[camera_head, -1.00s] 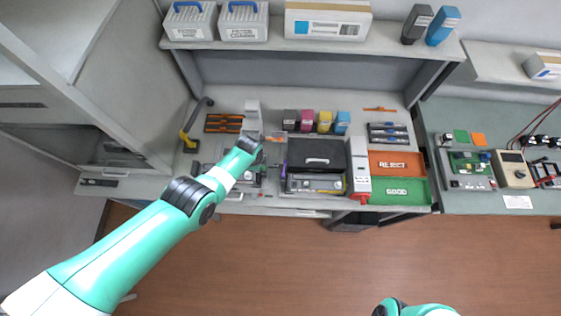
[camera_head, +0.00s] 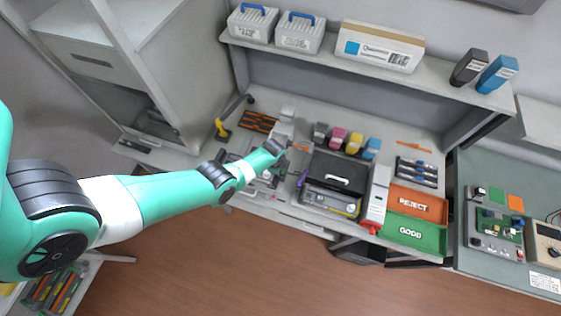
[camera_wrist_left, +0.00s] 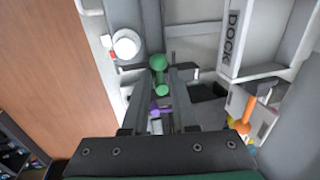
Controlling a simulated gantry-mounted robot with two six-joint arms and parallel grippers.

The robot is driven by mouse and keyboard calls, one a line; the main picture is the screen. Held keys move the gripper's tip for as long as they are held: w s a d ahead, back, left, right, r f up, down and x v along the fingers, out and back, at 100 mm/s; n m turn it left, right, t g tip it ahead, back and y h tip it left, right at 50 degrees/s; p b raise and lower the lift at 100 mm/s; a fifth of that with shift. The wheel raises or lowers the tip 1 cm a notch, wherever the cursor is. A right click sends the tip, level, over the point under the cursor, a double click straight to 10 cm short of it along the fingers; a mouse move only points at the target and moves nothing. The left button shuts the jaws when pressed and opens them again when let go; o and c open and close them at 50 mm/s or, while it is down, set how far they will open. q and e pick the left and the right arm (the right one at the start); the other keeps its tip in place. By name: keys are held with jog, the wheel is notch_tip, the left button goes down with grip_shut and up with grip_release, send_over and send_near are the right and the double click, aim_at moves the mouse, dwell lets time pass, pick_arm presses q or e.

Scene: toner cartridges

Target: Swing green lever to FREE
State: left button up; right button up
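The green lever (camera_wrist_left: 158,63) has a round green knob and shows near the middle of the left wrist view. A second green round part (camera_wrist_left: 160,90) sits just below it. My left gripper (camera_wrist_left: 160,84) is open, with its two grey fingers on either side of the lower green part. I cannot tell whether either finger touches it. In the head view, my left gripper (camera_head: 277,147) is over the bench, left of the black case, and the lever cannot be made out there. No FREE marking is readable. My right gripper is out of view.
A purple lever (camera_wrist_left: 160,109) shows between the fingers, and an orange lever (camera_wrist_left: 247,108) stands to the right. A white panel marked DOCK (camera_wrist_left: 232,35) rises at the upper right.

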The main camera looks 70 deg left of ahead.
pick_arm(q)
grip_shut()
jog(key=shift+m, duration=0.3)
jog(key=m, duration=0.3)
jog(key=shift+w+a+t+h, duration=0.2)
jog(key=shift+a+t+h, duration=0.05)
jog(key=shift+t+h, duration=0.05)
jog(key=m, duration=0.2)
jog(key=m+b, duration=0.1)
jog(key=m, duration=0.1)
jog(key=shift+w+a+h, duration=0.15)
jog(key=shift+w+h, duration=0.1)
jog(key=shift+h, duration=0.05)
jog(key=m, duration=0.2)
jog(key=m+h+b, duration=0.1)
jog(key=m, duration=0.1)
jog(key=shift+w+a+m, duration=0.1)
jog(key=shift+w+m, duration=0.2)
jog(key=shift+w, duration=0.05)
jog(key=shift+w+m+h+b, duration=0.15)
jog(key=shift+m+b, duration=0.2)
jog(key=shift+m, duration=0.55)
jog(key=shift+w+m+h+b, duration=0.15)
jog(key=shift+m+b, duration=0.2)
jog(key=shift+m, duration=0.55)
